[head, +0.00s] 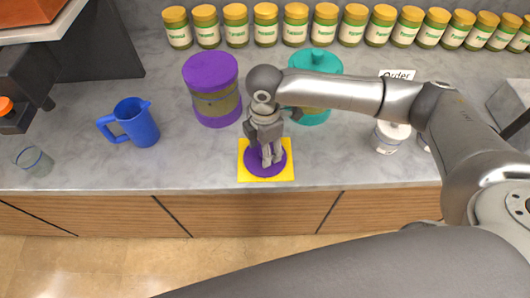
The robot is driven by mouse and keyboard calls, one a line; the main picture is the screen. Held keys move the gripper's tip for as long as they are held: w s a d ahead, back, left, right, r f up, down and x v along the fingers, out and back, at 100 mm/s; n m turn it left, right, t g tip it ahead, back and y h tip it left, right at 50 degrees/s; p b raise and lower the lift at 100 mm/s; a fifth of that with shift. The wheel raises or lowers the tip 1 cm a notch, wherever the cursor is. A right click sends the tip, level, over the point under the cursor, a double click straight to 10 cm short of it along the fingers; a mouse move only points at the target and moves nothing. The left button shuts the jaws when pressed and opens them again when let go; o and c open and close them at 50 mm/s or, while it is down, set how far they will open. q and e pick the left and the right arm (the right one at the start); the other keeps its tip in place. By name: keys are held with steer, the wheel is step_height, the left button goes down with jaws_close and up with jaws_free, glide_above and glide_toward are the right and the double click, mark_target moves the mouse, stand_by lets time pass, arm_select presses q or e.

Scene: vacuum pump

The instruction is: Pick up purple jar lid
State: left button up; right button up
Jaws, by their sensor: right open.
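A purple jar lid (256,168) lies on a yellow square mat (244,177) near the counter's front edge. My right gripper (270,160) is directly over the lid, pointing down, with its fingers apart. From this angle I cannot tell whether the fingertips touch the lid. The gripper hides part of the lid. A large jar with a purple top (211,70) stands behind and to the left. My left gripper does not show.
A teal-topped jar (315,60) stands behind my right arm. A blue jug (136,122) and a small glass (35,162) are on the left. Several green jars (265,26) line the back. A white container (391,138) stands on the right. The counter (190,160) is clear left of the mat.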

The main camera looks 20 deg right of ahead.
steer(key=shift+f, duration=0.75)
jaws_close()
steer(key=shift+r, duration=0.2)
